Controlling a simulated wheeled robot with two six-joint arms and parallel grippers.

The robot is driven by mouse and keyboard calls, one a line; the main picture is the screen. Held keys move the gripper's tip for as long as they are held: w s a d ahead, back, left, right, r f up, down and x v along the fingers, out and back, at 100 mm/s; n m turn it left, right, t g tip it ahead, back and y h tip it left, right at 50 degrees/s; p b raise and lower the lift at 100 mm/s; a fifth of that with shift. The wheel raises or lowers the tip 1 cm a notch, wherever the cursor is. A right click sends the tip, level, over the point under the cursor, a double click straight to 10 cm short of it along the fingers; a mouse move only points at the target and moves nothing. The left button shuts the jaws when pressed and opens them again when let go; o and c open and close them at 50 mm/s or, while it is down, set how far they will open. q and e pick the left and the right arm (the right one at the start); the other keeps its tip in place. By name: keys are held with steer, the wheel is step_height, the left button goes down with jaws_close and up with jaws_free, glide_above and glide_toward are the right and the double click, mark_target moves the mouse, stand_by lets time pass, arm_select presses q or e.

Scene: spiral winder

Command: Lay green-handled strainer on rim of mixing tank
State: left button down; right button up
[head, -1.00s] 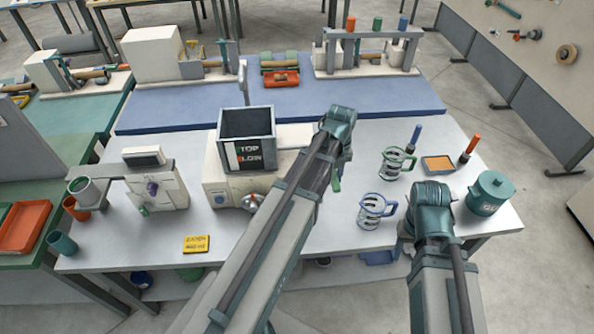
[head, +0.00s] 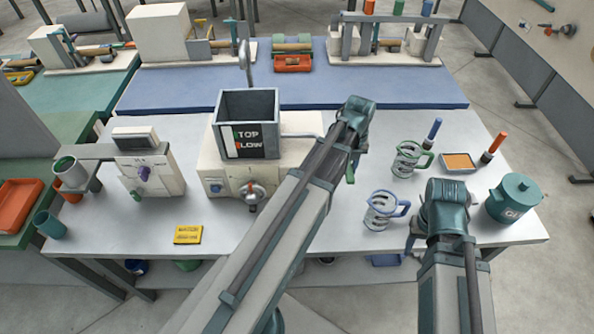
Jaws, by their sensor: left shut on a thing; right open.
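My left gripper (head: 353,140) points down over the table, right of the tank. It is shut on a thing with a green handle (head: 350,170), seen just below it. This looks like the green-handled strainer, but my arm hides most of it. The mixing tank appears to be the open, grey, box-shaped vessel (head: 246,154) with a dark inside and a sign on its front. It stands on a beige base, apart from the gripper. My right gripper (head: 425,238) is open and low at the table's front right. Its fingers are mostly hidden.
Beyond are an orange tray (head: 458,162) and a lidded teal pot (head: 512,205). A yellow sign (head: 187,234) lies front left. The table around it is clear.

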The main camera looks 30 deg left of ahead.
arm_select(q)
steer(key=b, duration=1.4)
glide_above(340, 206)
step_height(340, 206, down, 14)
steer(key=shift+s+r, duration=0.1)
steer(key=shift+r, duration=0.15)
step_height(340, 206, down, 4)
steer(key=b, duration=0.4)
steer(key=shift+f, duration=0.2)
steer(key=shift+f, duration=0.2)
steer(key=c, duration=0.7)
jaws_free()
steer(key=shift+o, duration=0.2)
steer(key=shift+r, duration=0.2)
